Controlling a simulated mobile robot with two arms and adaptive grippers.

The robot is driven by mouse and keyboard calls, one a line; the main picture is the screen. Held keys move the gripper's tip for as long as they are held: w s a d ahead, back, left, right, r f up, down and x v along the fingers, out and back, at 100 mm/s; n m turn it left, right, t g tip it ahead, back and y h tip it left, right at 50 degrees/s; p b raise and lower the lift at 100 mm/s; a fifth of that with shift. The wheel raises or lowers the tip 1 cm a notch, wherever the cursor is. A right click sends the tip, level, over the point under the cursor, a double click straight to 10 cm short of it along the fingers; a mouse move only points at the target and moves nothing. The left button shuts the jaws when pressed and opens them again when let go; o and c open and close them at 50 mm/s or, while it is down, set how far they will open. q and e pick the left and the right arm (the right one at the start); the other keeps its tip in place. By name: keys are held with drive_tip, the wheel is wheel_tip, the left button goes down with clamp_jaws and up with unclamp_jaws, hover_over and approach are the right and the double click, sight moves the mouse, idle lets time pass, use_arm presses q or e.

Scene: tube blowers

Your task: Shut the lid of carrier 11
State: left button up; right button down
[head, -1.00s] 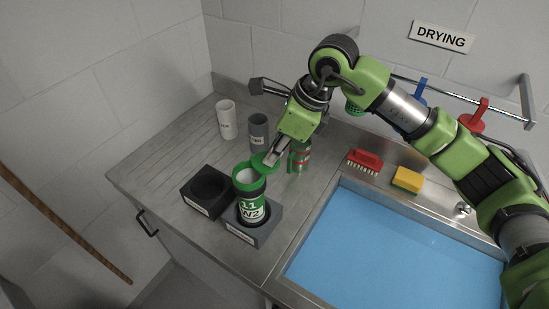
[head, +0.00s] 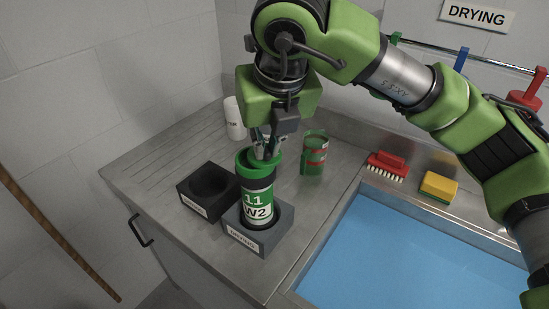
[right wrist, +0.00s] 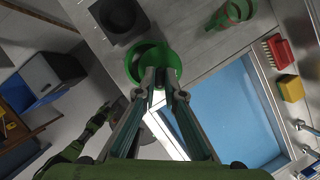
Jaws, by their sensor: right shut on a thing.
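Carrier 11 (head: 257,205), a green and black tube labelled "11 W2", stands upright in the front grey block (head: 277,234). My right gripper (head: 266,152) points down at its top, fingers together on the green lid (head: 277,160) at the rim. In the right wrist view the fingertips (right wrist: 160,74) meet at the near side of the green rim (right wrist: 134,62), whose inside looks dark. How far the lid is tilted cannot be told. My left arm shows in the right wrist view (right wrist: 82,143); its gripper is too small to read.
An empty black block (head: 205,190) stands left of the carrier. A green and red can (head: 314,153) is close behind it at right. A white cup (head: 235,118) stands at the back. The blue-floored sink (head: 400,250), red brush (head: 388,165) and yellow sponge (head: 438,186) are to the right.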

drive_tip(key=m+b, duration=0.1)
drive_tip(key=a+m+h+b, duration=0.1)
drive_tip(key=shift+s+a+f+m, duration=0.15)
drive_tip(key=shift+a+m, duration=0.05)
drive_tip(key=shift+m, duration=0.1)
drive_tip(key=shift+a+m+h+b, duration=0.25)
drive_tip(key=shift+a+m+b, duration=0.05)
drive_tip(key=shift+m+b, duration=0.3)
drive_tip(key=shift+a+m+h+b, duration=0.25)
drive_tip(key=shift+m+b, duration=0.25)
drive_tip(key=shift+m, duration=0.2)
drive_tip(key=c, duration=2.1)
unclamp_jaws()
drive_tip(key=shift+c, duration=0.2)
drive_tip(key=v, duration=1.2)
